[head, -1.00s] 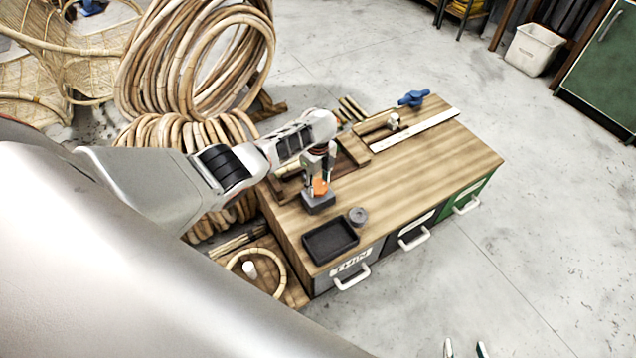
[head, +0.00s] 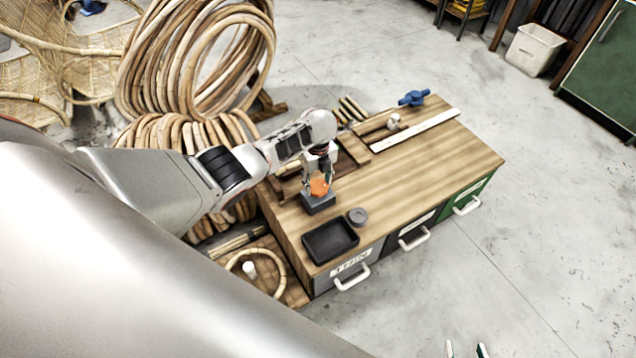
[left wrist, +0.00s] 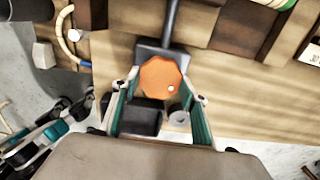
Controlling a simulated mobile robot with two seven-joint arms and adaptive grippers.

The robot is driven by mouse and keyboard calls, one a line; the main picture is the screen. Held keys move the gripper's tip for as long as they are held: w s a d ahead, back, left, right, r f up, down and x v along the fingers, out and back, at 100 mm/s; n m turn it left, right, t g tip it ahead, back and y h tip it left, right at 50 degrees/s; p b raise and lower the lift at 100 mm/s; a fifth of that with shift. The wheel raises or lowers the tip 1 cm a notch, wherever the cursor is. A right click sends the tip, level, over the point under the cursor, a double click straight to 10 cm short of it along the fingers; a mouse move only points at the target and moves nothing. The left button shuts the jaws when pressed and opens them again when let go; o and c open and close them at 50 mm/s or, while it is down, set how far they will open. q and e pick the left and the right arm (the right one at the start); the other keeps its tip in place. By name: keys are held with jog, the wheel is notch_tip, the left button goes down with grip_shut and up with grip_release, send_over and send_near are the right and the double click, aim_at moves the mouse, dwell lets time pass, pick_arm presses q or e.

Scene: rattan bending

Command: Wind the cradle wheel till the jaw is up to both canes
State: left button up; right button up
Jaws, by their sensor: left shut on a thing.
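The orange cradle wheel (head: 319,187) sits on a grey block (head: 318,204) near the left end of the wooden bench. It also shows in the left wrist view (left wrist: 162,76), with a dark rod (left wrist: 172,20) running away from the block. My left gripper (head: 318,184) points down and is shut on the wheel, one finger on each side. My right gripper (head: 465,349) shows only its fingertips at the bottom edge of the head view, apart and empty. My left arm hides part of the cradle; I cannot make out its jaw or the two canes.
A black tray (head: 330,240) and a small grey round part (head: 357,216) lie close to the wheel. A blue tool (head: 413,98) and a white strip (head: 415,130) are at the far end. Large cane coils (head: 190,60) stand behind.

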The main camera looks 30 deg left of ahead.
aim_at(318, 186)
pick_arm(q)
jog(key=shift+s+f, duration=0.15)
jog(key=o, duration=1.1)
jog(key=shift+r, duration=0.2)
jog(key=shift+r, duration=0.25)
notch_tip(318, 186, up, 11)
jog(key=shift+r, duration=0.15)
